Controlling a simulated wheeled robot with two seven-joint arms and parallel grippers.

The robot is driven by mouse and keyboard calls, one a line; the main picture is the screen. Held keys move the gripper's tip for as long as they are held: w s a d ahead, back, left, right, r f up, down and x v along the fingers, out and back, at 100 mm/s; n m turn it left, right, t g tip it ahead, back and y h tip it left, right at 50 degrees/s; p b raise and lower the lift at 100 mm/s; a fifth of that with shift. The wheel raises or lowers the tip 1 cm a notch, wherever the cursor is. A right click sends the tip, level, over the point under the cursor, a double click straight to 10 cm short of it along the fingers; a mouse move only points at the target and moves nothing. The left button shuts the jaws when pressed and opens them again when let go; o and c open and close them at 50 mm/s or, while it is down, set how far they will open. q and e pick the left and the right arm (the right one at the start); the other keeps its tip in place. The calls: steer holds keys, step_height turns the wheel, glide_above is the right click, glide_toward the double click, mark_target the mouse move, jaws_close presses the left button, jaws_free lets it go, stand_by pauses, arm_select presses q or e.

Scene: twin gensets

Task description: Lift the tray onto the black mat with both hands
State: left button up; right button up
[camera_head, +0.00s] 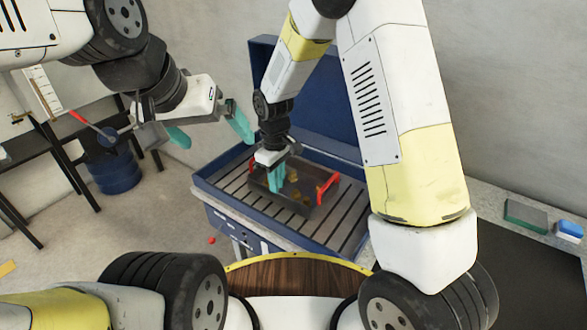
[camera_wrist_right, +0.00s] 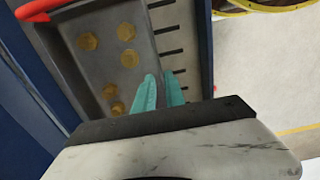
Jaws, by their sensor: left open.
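The tray (camera_head: 292,206) is grey with low walls and holds several gold-brown round pieces. It rests on the slatted bed of a blue machine. Its right red handle (camera_head: 327,188) is free and also shows in the right wrist view (camera_wrist_right: 40,8). The black mat (camera_head: 525,268) lies on the bench at the right, partly behind my arm.
The blue machine (camera_head: 222,207) has raised side walls and an upright lid (camera_head: 335,98) behind. A green block (camera_head: 525,214) and a blue item (camera_head: 569,229) lie beyond the mat. A blue drum (camera_head: 117,172) and a black-legged table stand left.

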mark_target(278, 204)
step_height(278, 204, down, 5)
jaws_close()
steer(key=shift+r, duration=0.1)
stand_by(1.7)
